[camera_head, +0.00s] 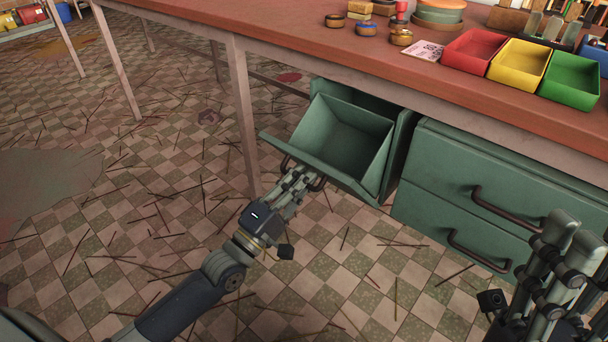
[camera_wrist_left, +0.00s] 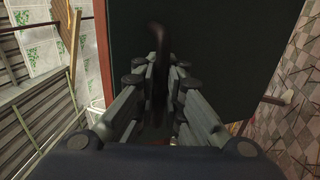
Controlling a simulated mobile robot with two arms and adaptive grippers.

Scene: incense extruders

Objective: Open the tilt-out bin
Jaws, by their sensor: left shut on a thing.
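The green tilt-out bin (camera_head: 345,140) hangs under the workbench, tilted forward and wide open, and its inside looks empty. My left gripper (camera_head: 308,178) is at the bin's front, shut on its dark handle (camera_head: 318,185). The left wrist view shows the fingers (camera_wrist_left: 160,75) closed around the handle (camera_wrist_left: 158,40), with the bin's dark front panel (camera_wrist_left: 230,60) behind it. My right gripper (camera_head: 570,250) is at the lower right of the head view, apart from the bin. Its fingertips point up, and I cannot tell whether it is open.
A green cabinet with two drawers (camera_head: 490,190) stands right of the bin. Red (camera_head: 473,50), yellow (camera_head: 518,65) and green (camera_head: 570,82) trays and small jars sit on the workbench (camera_head: 290,30). Thin sticks litter the tiled floor (camera_head: 130,190). A table leg (camera_head: 243,115) stands just left of the bin.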

